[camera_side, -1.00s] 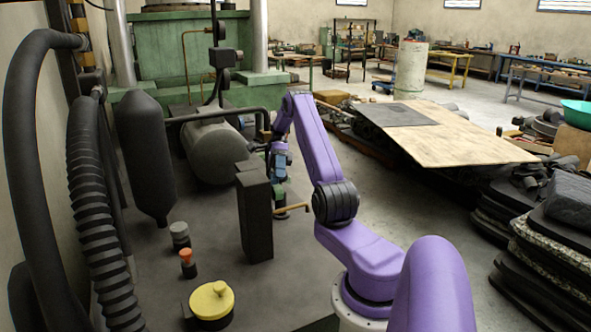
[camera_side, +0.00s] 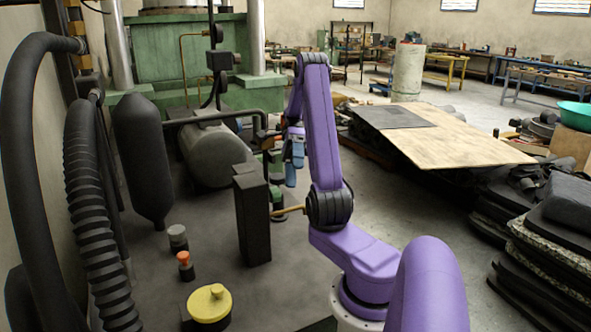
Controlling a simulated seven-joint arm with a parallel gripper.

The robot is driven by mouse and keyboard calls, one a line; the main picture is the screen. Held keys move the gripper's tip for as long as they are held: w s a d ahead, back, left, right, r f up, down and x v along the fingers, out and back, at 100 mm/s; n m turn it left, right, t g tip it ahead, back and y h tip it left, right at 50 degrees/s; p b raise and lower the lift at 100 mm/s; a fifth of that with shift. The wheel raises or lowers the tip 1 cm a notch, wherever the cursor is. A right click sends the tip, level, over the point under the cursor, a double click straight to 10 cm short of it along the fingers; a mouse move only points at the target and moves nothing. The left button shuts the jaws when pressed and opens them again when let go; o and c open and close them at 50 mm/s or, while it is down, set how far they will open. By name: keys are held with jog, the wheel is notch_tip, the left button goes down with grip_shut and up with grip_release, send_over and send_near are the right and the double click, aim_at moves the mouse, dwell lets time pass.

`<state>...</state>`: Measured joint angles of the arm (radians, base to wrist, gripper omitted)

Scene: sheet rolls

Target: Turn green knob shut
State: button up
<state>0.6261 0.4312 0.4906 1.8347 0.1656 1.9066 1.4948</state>
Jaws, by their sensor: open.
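A green knob (camera_side: 277,193) on a dark base stands on the dark bench top, just behind the tall black box. It is small, and the box partly blocks the view of it. My gripper (camera_side: 291,182) is bluish and points down, just right of the knob and apart from it in the picture. It is open with nothing seen between its fingers. The gap between the fingers is too small to make out clearly.
The tall black box (camera_side: 252,215) stands in front of the knob, with a brass lever (camera_side: 289,210) to its right. A yellow round cap (camera_side: 209,303), an orange-topped knob (camera_side: 184,262) and a grey knob (camera_side: 177,237) are nearer. A grey tank (camera_side: 215,155) lies behind.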

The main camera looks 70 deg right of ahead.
jog(key=shift+s+a+r, duration=0.2)
jog(key=shift+s+a, duration=0.1)
jog(key=shift+a, duration=0.05)
jog(key=n+t+h, duration=0.3)
jog(key=t+h, duration=0.2)
jog(key=h, duration=0.8)
send_near(276, 188)
jog(key=f, duration=0.7)
jog(key=d+f, duration=0.1)
jog(key=f, duration=0.2)
jog(key=shift+w+f, duration=0.3)
jog(key=shift+w, duration=0.05)
jog(key=c, duration=1)
